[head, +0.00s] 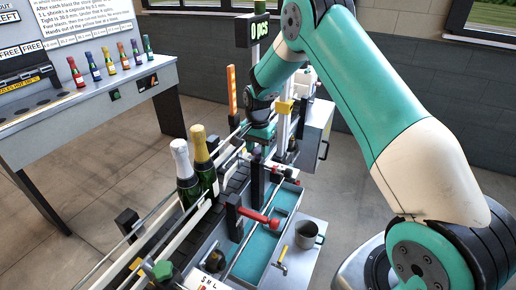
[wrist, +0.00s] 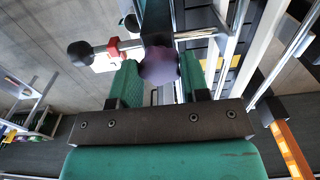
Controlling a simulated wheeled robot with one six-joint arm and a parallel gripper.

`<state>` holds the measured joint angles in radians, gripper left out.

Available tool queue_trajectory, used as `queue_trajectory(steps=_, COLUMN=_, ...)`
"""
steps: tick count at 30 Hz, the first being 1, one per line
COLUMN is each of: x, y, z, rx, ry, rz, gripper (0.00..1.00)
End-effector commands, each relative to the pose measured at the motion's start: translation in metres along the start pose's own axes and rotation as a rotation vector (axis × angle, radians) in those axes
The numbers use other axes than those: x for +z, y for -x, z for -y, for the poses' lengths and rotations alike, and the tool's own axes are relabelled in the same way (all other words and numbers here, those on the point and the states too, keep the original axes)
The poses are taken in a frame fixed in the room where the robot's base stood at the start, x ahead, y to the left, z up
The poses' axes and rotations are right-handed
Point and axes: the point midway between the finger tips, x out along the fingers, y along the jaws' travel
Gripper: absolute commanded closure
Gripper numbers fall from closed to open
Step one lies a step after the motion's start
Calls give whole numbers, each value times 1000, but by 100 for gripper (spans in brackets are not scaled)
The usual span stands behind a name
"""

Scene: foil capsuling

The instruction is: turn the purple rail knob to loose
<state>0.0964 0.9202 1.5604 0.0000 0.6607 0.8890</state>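The purple rail knob (wrist: 160,66) shows in the wrist view, faceted and rounded, on a dark post. My gripper (wrist: 159,82) is open, with one green finger on each side of the knob. The knob sits between the fingertips with a gap visible on the left; contact on the right is hard to tell. In the head view my gripper (head: 261,133) points down over the rails at the middle of the line. The knob there is mostly hidden or too small to make out surely.
Two bottles, one white-capped (head: 184,172) and one gold-capped (head: 204,158), stand on the conveyor left of my gripper. A red-handled lever (head: 258,216), a grey pot (head: 306,235) and a green knob (head: 162,270) are nearer.

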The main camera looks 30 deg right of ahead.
Motion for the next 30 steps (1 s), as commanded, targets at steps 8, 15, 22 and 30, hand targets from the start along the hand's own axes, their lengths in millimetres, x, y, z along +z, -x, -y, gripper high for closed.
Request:
queue_trajectory(steps=8, x=0, y=0, z=0, rx=0, ry=24, rz=0, gripper=81)
queue_trajectory(steps=15, x=0, y=-2, z=0, rx=0, ry=138, rz=0, gripper=81)
queue_trajectory(steps=22, x=0, y=-2, z=0, rx=-1, ry=335, rz=0, gripper=81)
queue_trajectory(steps=30, x=0, y=-1, z=0, rx=-1, ry=593, rz=-1, gripper=81)
